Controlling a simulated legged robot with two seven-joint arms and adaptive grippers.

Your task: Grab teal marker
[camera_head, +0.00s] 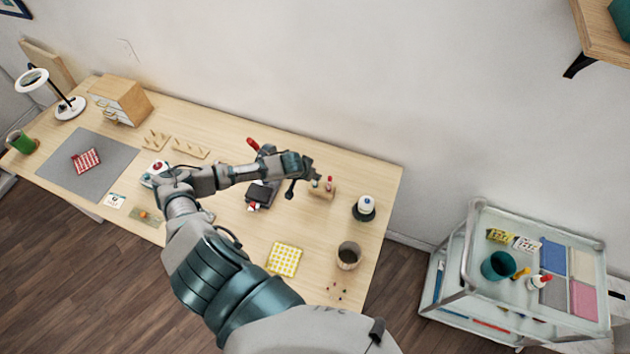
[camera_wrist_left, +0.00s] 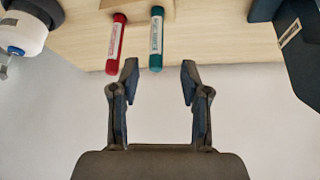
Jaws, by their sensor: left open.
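The teal marker (camera_wrist_left: 156,40) is in a wooden holder (camera_wrist_left: 150,10) in the left wrist view, beside a red marker (camera_wrist_left: 116,42). My left gripper (camera_wrist_left: 159,68) is open, and the teal marker's near end is in line with the gap between its fingertips. I cannot tell whether that end is between the tips or just beyond them. No contact is visible. In the head view my left gripper (camera_head: 308,178) is close beside the holder (camera_head: 322,193) and partly covers the markers. My right gripper is not in view.
A white bottle (camera_head: 365,205) on a dark base stands right of the holder. A dark object (camera_head: 259,193) lies left of the holder. A cart (camera_head: 520,280) stands to the right.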

